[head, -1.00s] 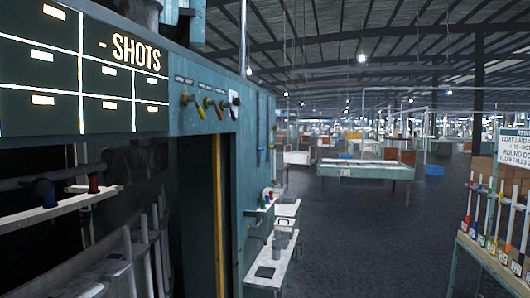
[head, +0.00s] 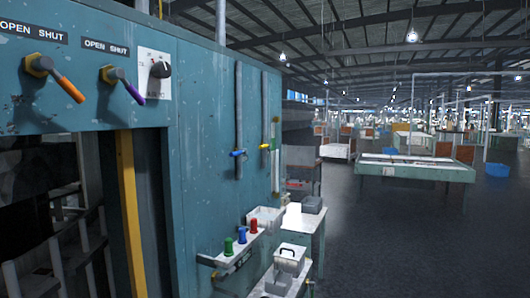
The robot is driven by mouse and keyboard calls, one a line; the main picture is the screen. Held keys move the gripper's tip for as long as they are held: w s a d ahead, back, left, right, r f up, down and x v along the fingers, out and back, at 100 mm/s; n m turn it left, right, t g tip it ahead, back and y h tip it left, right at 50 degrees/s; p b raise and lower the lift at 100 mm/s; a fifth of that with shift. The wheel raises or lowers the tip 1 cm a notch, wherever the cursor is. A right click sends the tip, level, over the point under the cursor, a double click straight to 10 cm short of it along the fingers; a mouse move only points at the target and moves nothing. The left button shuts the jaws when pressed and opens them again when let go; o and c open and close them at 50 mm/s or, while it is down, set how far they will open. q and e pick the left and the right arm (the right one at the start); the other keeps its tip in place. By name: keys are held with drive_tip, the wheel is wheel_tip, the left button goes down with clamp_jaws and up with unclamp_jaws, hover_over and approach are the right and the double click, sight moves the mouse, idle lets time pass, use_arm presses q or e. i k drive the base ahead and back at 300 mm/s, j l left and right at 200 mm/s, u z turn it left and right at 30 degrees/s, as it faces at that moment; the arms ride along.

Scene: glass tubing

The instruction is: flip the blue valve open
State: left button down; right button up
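The blue valve (head: 238,153) is a small blue handle at the lower end of a vertical grey pipe (head: 239,105) on the side of the teal cabinet. Its handle appears to lie crosswise to the pipe, though it is small here. Beside it to the right, a yellow-handled valve (head: 269,149) sits on a similar pipe. Neither of my grippers is in view.
The teal cabinet (head: 200,130) has an orange lever (head: 67,88) and a purple lever (head: 134,92) under "OPEN SHUT" labels, and a black knob (head: 160,69). A shelf with green, blue and red pieces (head: 228,246) juts out below the valves. Dark floor (head: 400,240) is clear at right.

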sight(242, 151)
drive_tip(key=i+l, duration=0.5)
drive_tip(key=i, duration=0.15)
drive_tip(key=i+l+u, duration=0.1)
drive_tip(key=i+l, duration=0.45)
drive_tip(key=i, duration=0.1)
